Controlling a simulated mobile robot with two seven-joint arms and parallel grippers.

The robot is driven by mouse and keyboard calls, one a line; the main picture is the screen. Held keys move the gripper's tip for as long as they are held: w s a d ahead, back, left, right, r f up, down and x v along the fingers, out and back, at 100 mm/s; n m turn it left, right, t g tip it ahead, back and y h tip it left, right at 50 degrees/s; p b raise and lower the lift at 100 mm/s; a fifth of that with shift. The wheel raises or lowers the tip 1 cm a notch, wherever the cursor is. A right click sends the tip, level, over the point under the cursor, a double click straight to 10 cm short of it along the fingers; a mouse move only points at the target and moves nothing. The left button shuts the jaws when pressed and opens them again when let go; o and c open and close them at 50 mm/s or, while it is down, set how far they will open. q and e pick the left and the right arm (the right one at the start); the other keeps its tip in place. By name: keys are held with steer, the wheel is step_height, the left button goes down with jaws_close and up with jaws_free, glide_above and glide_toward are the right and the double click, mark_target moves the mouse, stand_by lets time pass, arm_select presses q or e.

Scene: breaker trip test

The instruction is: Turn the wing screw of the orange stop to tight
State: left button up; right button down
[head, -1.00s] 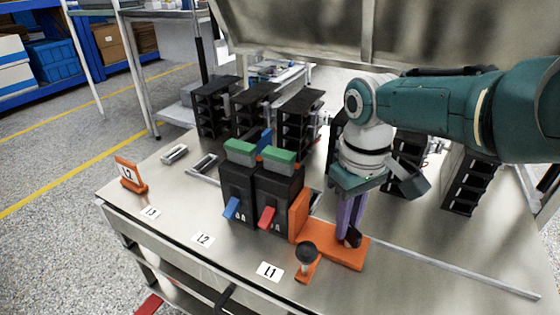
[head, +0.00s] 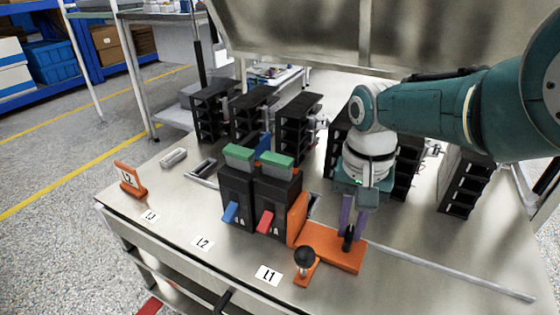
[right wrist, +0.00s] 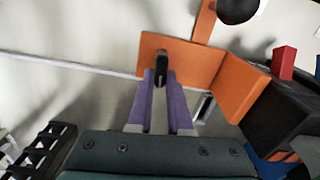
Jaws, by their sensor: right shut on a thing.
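The orange stop (head: 337,252) lies on the table with its upright plate (head: 297,218) against the right-hand breaker (head: 277,203). Its black wing screw (head: 348,236) stands on the base plate. The stop (right wrist: 201,58) and the wing screw (right wrist: 161,66) also show in the right wrist view. My right gripper (head: 353,230) points down over the stop with its purple fingers on either side of the wing screw. It is shut on the screw; the fingertips (right wrist: 160,80) partly cover it. My left gripper is not in view.
A second breaker (head: 237,200) with a blue lever stands beside the first. A black-knobbed orange piece (head: 304,262) is in front of the stop. Black racks (head: 298,128) line the back. The front right table is mostly clear.

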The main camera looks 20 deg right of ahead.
mark_target(351, 228)
steer(key=shift+m, duration=0.6)
steer(key=c, duration=0.8)
jaws_free()
steer(key=shift+c, duration=0.2)
step_height(351, 228, up, 10)
steer(key=p, duration=0.9)
steer(key=shift+p, duration=0.35)
